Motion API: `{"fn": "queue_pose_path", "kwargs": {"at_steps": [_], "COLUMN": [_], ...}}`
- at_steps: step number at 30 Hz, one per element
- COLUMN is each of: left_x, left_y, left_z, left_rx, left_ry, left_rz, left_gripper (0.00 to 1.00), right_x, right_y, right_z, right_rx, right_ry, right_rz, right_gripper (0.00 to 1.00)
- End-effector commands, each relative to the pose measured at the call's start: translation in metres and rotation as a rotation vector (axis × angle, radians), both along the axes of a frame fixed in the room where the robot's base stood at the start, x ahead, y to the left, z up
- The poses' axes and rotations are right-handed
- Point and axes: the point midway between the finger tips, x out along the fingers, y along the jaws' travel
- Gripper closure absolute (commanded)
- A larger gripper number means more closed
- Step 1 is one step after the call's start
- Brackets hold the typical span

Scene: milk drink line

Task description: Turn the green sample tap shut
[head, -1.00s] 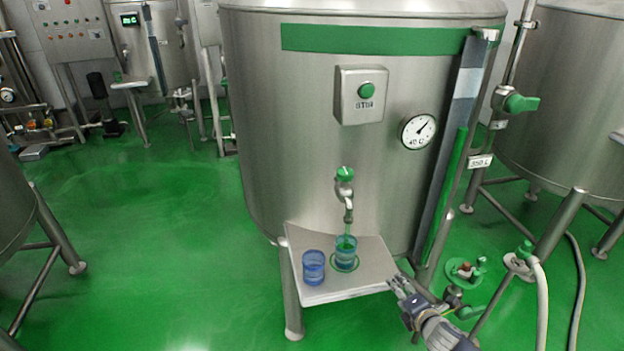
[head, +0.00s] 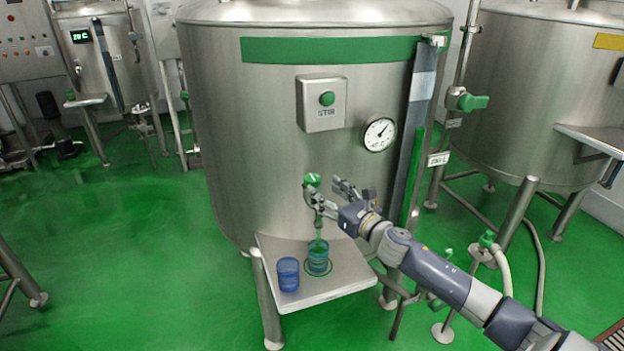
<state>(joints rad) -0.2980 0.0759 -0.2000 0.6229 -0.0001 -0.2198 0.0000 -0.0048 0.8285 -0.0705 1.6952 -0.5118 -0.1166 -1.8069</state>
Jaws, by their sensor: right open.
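The green sample tap (head: 312,180) sticks out from the front of the steel tank (head: 260,130), its green knob on top. The gripper hides part of the spout. My left gripper is not in view.
Above are a stir button box (head: 322,104) and a dial gauge (head: 379,134). A green-handled valve (head: 470,101) and another tank (head: 540,100) stand to the right.

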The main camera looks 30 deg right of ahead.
Motion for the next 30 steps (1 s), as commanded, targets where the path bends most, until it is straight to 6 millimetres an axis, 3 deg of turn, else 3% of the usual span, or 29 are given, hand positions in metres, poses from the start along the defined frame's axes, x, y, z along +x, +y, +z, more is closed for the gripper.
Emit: {"fn": "queue_pose_path", "kwargs": {"at_steps": [15, 29, 30], "left_x": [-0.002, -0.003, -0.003], "left_y": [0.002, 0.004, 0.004], "left_z": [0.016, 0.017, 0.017], "left_rx": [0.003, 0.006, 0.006], "left_ry": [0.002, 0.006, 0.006], "left_rz": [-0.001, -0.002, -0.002], "left_gripper": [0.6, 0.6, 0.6], "right_x": [0.059, 0.067, 0.067], "right_y": [0.002, 0.002, 0.002], "right_z": [0.002, 0.0, 0.0], "right_rx": [0.002, 0.001, 0.001], "right_ry": [-0.001, 0.001, 0.001], "right_rz": [-0.001, 0.0, 0.0], "right_gripper": [0.43, 0.43, 0.52]}}
